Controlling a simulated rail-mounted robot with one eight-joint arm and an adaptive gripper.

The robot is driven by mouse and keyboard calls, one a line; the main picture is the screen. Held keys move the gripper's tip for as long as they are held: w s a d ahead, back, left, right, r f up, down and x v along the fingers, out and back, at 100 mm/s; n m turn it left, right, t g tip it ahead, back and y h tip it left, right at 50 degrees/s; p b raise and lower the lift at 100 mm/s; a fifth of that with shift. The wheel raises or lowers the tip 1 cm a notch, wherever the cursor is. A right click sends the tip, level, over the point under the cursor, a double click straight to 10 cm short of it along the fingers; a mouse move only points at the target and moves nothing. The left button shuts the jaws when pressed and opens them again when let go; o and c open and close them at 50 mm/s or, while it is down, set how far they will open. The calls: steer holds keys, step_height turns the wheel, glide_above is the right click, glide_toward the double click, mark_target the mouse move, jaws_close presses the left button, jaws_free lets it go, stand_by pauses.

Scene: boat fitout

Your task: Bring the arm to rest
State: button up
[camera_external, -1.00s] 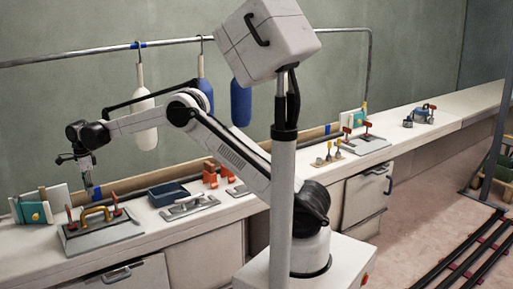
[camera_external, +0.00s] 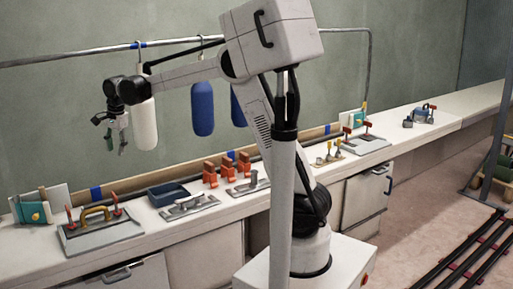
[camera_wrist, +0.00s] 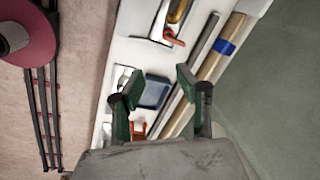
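My gripper (camera_external: 115,141) hangs fingers down in the air above the left part of the bench, in front of the white fender. My arm is raised and bent, partly hidden behind the white box on the post. In the wrist view my gripper (camera_wrist: 158,92) shows its two green-padded fingers spread apart, with nothing held between them. The bench shows well below them.
The white bench (camera_external: 165,233) carries a blue tray (camera_external: 168,194), a plate with a yellow handle (camera_external: 97,213), and orange clamps (camera_external: 210,174). A white fender (camera_external: 145,120) and blue fenders (camera_external: 203,108) hang from a rail behind the arm.

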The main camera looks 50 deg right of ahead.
steer(key=s+d+r+n+t, duration=0.1)
steer(key=s+d+r+n, duration=0.25)
steer(key=s, duration=0.65)
steer(key=s+d+r+n+t, duration=0.15)
steer(key=s+d+n, duration=0.3)
steer(key=s, duration=0.55)
steer(key=s+d+f+n+t, duration=0.1)
steer(key=s+d+f+n, duration=0.1)
steer(key=s, duration=0.7)
steer(key=s+d+f+n+t, duration=0.1)
steer(key=s+d+f+n, duration=0.2)
steer(key=s, duration=0.6)
step_height(320, 180, down, 2)
steer(key=shift+s+f+n, duration=0.15)
steer(key=shift+s+n, duration=0.1)
steer(key=shift+n, duration=0.75)
steer(key=shift+t, duration=0.25)
